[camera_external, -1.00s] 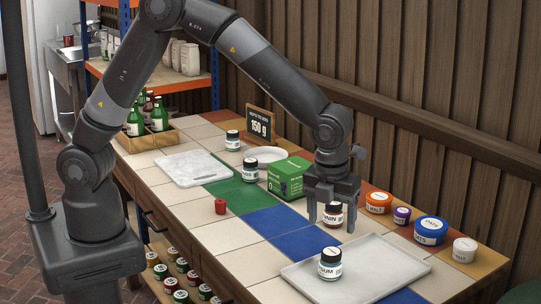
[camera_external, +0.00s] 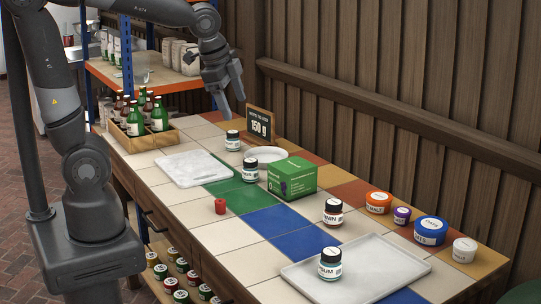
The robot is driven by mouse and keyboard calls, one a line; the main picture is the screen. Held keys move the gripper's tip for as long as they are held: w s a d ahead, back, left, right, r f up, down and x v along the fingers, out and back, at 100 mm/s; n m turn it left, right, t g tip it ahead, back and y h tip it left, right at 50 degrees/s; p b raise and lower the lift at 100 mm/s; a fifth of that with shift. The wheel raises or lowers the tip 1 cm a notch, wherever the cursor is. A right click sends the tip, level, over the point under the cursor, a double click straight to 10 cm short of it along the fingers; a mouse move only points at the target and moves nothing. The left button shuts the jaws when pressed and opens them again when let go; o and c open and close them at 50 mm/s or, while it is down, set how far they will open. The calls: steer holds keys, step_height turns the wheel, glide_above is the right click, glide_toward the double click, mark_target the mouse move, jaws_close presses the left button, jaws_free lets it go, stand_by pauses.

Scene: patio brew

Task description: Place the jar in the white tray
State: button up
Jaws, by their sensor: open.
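The white tray (camera_external: 385,262) lies at the front right of the tiled counter. A teal jar with a white label (camera_external: 330,264) stands upright in its left part. Two more teal jars stand farther back, one beside the green box (camera_external: 250,170) and one near the sign (camera_external: 232,141). My gripper (camera_external: 233,104) is open and empty, raised at the back left, above the far jar and left of the sign.
A green box (camera_external: 291,178), a sign (camera_external: 259,125) and a white bowl (camera_external: 266,155) stand near the back. A marble board (camera_external: 187,168), a bottle crate (camera_external: 152,140) and a small red item (camera_external: 220,206) are left. Several tubs, including a blue one (camera_external: 430,230), line the right back.

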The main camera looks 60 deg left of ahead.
steer(key=s+a+n+t, duration=0.1)
steer(key=s+a+n, duration=0.8)
steer(key=s+n, duration=0.1)
steer(key=shift+s+r+n+t, duration=0.3)
steer(key=shift+s+r+t, duration=0.05)
steer(key=shift+t, duration=0.05)
